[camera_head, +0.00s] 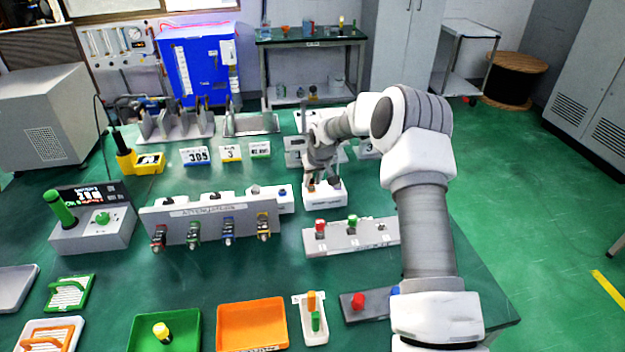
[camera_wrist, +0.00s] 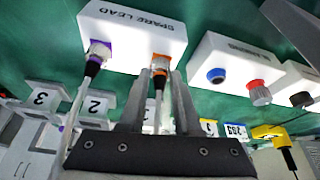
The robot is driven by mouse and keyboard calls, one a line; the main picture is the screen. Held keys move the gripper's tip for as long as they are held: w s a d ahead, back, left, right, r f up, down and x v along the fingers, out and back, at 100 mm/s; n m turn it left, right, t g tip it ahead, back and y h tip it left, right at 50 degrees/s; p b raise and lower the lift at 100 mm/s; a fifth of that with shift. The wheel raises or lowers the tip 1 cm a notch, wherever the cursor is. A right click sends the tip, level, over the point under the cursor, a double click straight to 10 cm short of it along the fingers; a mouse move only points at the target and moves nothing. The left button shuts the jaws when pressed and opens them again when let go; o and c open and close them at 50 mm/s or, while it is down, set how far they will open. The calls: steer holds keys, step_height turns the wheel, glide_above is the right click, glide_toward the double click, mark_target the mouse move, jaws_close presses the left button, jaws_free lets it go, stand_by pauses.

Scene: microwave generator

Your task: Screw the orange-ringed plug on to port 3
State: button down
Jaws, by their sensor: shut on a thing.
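The orange-ringed plug (camera_wrist: 160,64) sits at the white block marked SPARE LEAD (camera_wrist: 118,32). My gripper (camera_wrist: 160,78) is shut on this plug, one finger on each side, with its cable running back between the fingers. A purple-ringed plug (camera_wrist: 98,52) sits beside it on the same block. In the head view my gripper (camera_head: 322,184) is low over the white block (camera_head: 325,199), and the plug is too small to make out. A port plate marked 3 (camera_wrist: 42,97) stands at the left in the wrist view, beside a plate marked 2 (camera_wrist: 97,104).
A grey panel (camera_head: 210,221) with several coloured connectors stands left of my gripper. A grey block with red and green caps (camera_head: 355,237) is in front. Another white block with blue and red fittings (camera_wrist: 235,60) is close by. An orange tray (camera_head: 252,325) lies at the front.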

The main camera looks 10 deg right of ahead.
steer(key=c, duration=0.6)
jaws_free()
steer(key=shift+r, duration=0.1)
steer(key=v, duration=1.7)
steer(key=shift+r+p, duration=0.2)
steer(key=shift+p, duration=0.1)
